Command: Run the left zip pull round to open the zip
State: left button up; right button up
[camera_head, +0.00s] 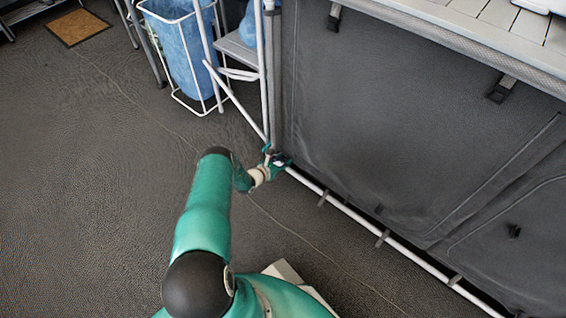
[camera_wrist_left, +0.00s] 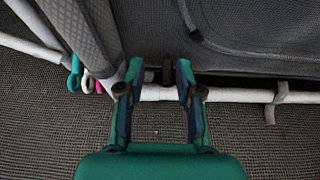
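The grey fabric front (camera_head: 390,110) of the kitchen unit shows in the head view, with a curved zip seam (camera_head: 330,165) along its lower left panel. My left gripper (camera_head: 277,160) is low at the unit's bottom left corner. In the left wrist view the gripper (camera_wrist_left: 157,75) has its two fingers apart. A small dark tab (camera_wrist_left: 167,72) shows between the fingertips, in front of the white bottom rail; it may be the left zip pull, but I cannot tell surely. No grip on it shows. The zip curve (camera_wrist_left: 205,40) shows above right. My right gripper is out of view.
A white bottom rail (camera_head: 405,252) with grey clips runs along the unit's foot. White frame legs (camera_head: 235,100) and a wire stand with a blue bag (camera_head: 185,50) stand left. A teal hook (camera_wrist_left: 74,73) hangs left of the fingers. The floor on the left is mostly clear.

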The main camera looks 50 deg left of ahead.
pick_arm(q)
jog(key=shift+d, duration=0.15)
jog(key=shift+s, duration=0.1)
jog(key=v, duration=1.1)
jog(key=shift+s, duration=0.4)
jog(key=shift+r, duration=0.1)
